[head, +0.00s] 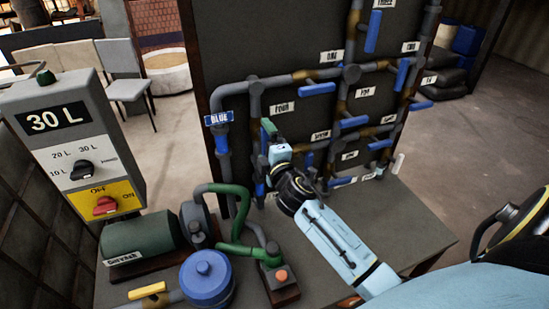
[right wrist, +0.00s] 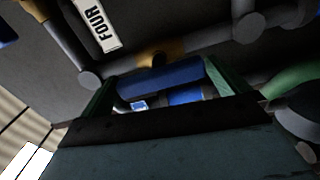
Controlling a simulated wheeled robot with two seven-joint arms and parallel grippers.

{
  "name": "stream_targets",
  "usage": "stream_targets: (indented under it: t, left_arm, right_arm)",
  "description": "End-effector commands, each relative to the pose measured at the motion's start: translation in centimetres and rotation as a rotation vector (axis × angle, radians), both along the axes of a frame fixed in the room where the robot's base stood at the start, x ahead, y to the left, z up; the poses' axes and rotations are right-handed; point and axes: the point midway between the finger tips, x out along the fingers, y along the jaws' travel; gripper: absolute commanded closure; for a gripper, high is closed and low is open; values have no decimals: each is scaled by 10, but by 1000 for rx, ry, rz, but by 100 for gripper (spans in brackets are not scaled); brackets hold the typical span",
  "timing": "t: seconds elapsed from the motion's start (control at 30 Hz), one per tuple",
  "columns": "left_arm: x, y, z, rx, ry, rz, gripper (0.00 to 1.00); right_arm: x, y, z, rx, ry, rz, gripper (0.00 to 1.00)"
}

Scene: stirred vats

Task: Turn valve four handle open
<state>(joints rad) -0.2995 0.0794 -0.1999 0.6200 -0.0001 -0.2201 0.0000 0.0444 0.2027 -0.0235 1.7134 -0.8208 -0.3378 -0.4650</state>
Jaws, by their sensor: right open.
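The FOUR label (head: 282,106) is on the dark pipe board, and it shows at the top left of the right wrist view (right wrist: 99,26). Below it in the right wrist view, a blue valve handle (right wrist: 160,79) lies across the space between the green fingers of my right gripper (right wrist: 160,92). The gripper is open, with one finger towards each end of the handle; I cannot tell whether they touch. In the head view my right gripper (head: 268,132) is up at the board just below the label and hides most of this handle. My left gripper is not in view.
Grey pipes (head: 300,77) with several other blue handles (head: 371,31) cover the board around the gripper. A control box (head: 70,130) marked 30 L, a green motor (head: 140,240), a blue round vessel (head: 207,279) and green hoses (head: 228,190) stand at the left.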

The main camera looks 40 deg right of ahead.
Motion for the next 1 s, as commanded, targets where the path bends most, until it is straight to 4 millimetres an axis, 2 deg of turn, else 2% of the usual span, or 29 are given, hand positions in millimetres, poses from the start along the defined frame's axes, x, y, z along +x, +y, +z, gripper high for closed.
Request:
stream_targets:
  t: [0.4,0.53,0.73,1.0]
  left_arm:
    - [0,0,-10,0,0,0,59]
    - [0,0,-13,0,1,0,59]
    - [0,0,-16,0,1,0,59]
    - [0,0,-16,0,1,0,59]
  right_arm:
    - [-81,19,-2,3,2,0,0]
    - [-102,24,-1,1,2,-1,0]
    - [-119,28,0,0,0,0,0]
    - [-122,29,1,0,0,0,0]
